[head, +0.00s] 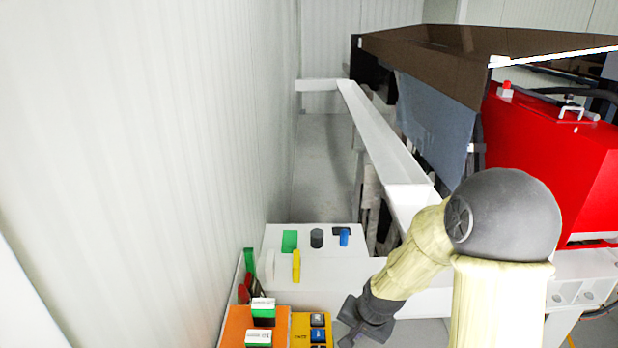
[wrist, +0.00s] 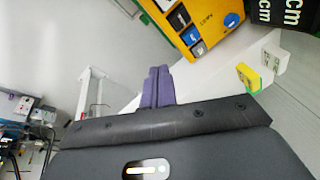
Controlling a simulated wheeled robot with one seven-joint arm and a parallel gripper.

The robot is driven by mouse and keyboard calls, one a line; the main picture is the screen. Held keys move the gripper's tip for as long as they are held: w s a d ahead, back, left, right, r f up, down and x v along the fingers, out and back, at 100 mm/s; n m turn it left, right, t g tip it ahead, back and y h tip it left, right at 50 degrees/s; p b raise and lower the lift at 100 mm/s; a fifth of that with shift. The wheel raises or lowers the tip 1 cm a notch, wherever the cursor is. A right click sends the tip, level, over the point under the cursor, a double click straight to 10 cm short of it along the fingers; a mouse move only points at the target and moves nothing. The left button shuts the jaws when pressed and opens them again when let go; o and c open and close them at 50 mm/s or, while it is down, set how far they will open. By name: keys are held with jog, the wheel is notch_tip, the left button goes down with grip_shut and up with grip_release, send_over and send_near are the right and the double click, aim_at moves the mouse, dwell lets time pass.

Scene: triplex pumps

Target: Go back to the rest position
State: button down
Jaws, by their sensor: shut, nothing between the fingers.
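My gripper (wrist: 158,72) shows in the wrist view as two purple fingers side by side, shut with nothing between them. Beyond the fingertips is open space with pale floor. In the head view my cream-sleeved arm with a dark round elbow comes up at the lower right and bends down to the left. Its dark wrist end is near the bottom edge, just right of the yellow box (head: 298,331); the fingers cannot be made out there.
A white ledge (head: 320,270) holds green, black and blue parts. An orange box (head: 238,325) with green-and-white blocks stands in front. The yellow box also shows in the wrist view (wrist: 203,15). A white beam (head: 385,140) and red machine (head: 555,150) lie beyond. A white wall borders the left.

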jog(key=s+d+r+n+b, duration=0.1)
jog(key=s+d+r+n, duration=0.1)
jog(key=s, duration=0.4)
jog(key=s+d+r+n+h, duration=0.1)
jog(key=s+d+r+n, duration=0.1)
jog(key=s, duration=0.4)
jog(key=shift+d+r+n+g+h+b, duration=0.2)
jog(key=shift+r+n+g+h+b, duration=0.15)
jog(key=shift+r+n, duration=0.4)
jog(key=shift+f, duration=0.1)
dwell(1.4)
jog(key=m+t+y+b, duration=0.4)
jog(key=m+y+b, duration=0.15)
jog(key=m, duration=1.35)
send_over(321, 319)
notch_tip(321, 319, down, 8)
jog(key=shift+f+y+p, duration=0.15)
jog(key=shift+y+p, duration=0.15)
jog(key=shift+y, duration=0.1)
jog(key=shift+s+f+n, duration=0.1)
jog(key=shift+f+n, duration=0.05)
jog(key=shift+n, duration=0.1)
notch_tip(321, 319, down, 9)
jog(key=b, duration=0.7)
jog(key=shift+a+r, duration=0.1)
jog(key=shift+r, duration=0.1)
